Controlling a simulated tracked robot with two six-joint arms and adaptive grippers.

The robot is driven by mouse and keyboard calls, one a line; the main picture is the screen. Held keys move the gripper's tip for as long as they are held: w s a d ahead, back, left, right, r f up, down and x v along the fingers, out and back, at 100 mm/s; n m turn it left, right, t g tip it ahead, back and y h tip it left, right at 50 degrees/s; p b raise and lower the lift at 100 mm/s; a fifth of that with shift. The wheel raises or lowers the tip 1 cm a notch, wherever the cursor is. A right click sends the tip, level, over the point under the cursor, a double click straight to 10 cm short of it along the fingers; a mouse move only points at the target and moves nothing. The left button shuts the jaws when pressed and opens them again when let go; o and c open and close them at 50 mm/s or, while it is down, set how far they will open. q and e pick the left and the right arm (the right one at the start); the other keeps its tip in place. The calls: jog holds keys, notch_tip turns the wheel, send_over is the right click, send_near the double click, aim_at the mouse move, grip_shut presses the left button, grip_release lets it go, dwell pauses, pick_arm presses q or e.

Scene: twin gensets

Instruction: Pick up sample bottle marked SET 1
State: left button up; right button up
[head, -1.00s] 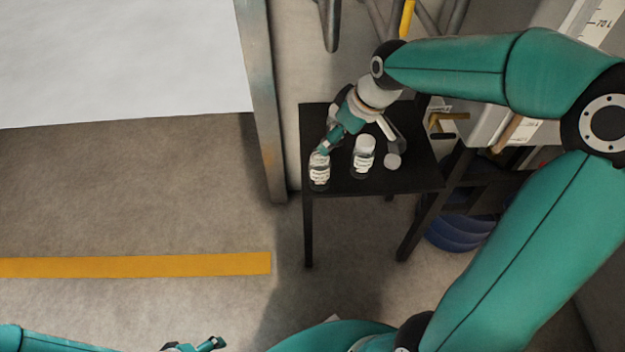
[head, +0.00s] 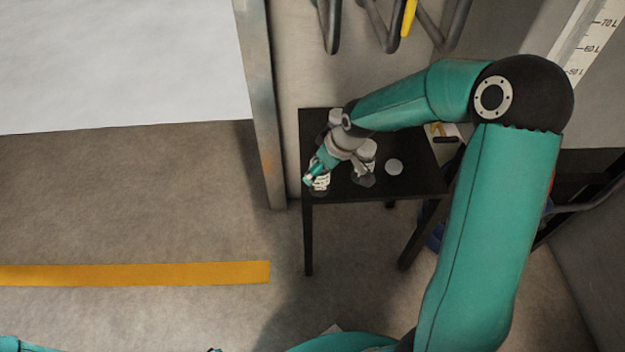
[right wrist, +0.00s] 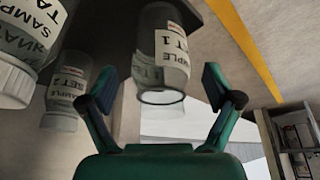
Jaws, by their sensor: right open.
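The sample bottle marked SET 1 (head: 321,184) stands near the front left corner of a small black table. It is clear with a white label, and its label reads SET 1 in the right wrist view (right wrist: 172,45). My right gripper (head: 337,177) is open, above and behind the bottle, with one finger overlapping it in the head view. In the right wrist view the bottle lies ahead between the spread fingers (right wrist: 158,88), with no contact visible. Only a tip of my left gripper (head: 214,350) shows at the bottom edge; its jaws are hidden.
The SET 2 bottle (right wrist: 68,88) stands beside it, and a bottle with a partly readable TANK label (right wrist: 30,35) is close by. Floor left of the table is clear.

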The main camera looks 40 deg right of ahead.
jog(key=shift+x, duration=1.15)
jog(key=c, duration=1.1)
jog(key=shift+r, duration=0.1)
